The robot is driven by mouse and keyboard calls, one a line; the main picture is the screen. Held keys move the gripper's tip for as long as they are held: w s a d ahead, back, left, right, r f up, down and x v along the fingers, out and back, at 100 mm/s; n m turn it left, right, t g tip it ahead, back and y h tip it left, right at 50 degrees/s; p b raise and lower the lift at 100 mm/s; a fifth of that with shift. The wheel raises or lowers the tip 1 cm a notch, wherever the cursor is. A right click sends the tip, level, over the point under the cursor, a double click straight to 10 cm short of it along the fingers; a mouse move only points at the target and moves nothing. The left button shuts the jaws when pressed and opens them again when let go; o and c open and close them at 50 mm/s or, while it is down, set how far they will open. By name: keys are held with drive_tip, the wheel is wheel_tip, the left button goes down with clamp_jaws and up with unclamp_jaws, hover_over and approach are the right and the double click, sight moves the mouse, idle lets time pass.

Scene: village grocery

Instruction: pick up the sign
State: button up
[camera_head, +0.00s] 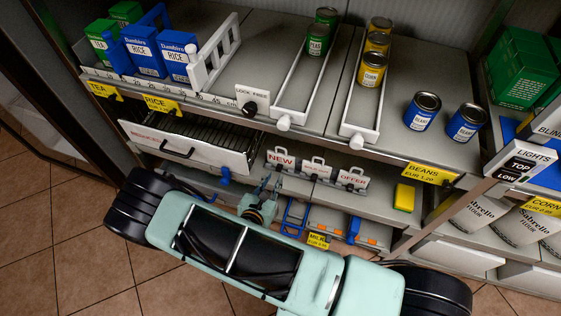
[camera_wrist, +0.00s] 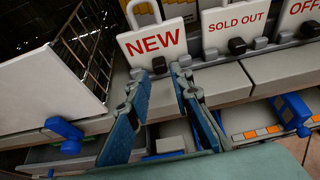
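Three white signs with top handles stand in a row on the lower shelf: NEW (camera_head: 281,160), SOLD OUT (camera_head: 317,170) and OFFER (camera_head: 352,179). In the wrist view, the NEW sign (camera_wrist: 152,41) is straight ahead, beside the SOLD OUT sign (camera_wrist: 234,22) and the partly cut-off OFFER sign (camera_wrist: 300,12). A black knob (camera_wrist: 160,65) sits at the NEW sign's lower front. My gripper (camera_wrist: 160,76) is open, its blue-grey fingertips on either side of this knob. I cannot tell whether they touch it. My gripper (camera_head: 267,186) also shows just below the NEW sign in the head view.
A white-fronted wire drawer (camera_head: 190,145) juts out left of the signs. A yellow sponge-like block (camera_head: 404,197) lies to their right. The upper shelf (camera_head: 290,80) overhangs with cans and boxes. Blue-handled items (camera_head: 295,215) sit below.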

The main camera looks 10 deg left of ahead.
sight(279, 168)
drive_tip(key=b+x, duration=0.1)
drive_tip(key=x, duration=0.5)
drive_tip(key=shift+a, duration=0.1)
drive_tip(key=shift+r, duration=0.1)
drive_tip(key=shift+c, duration=0.6)
clamp_jaws()
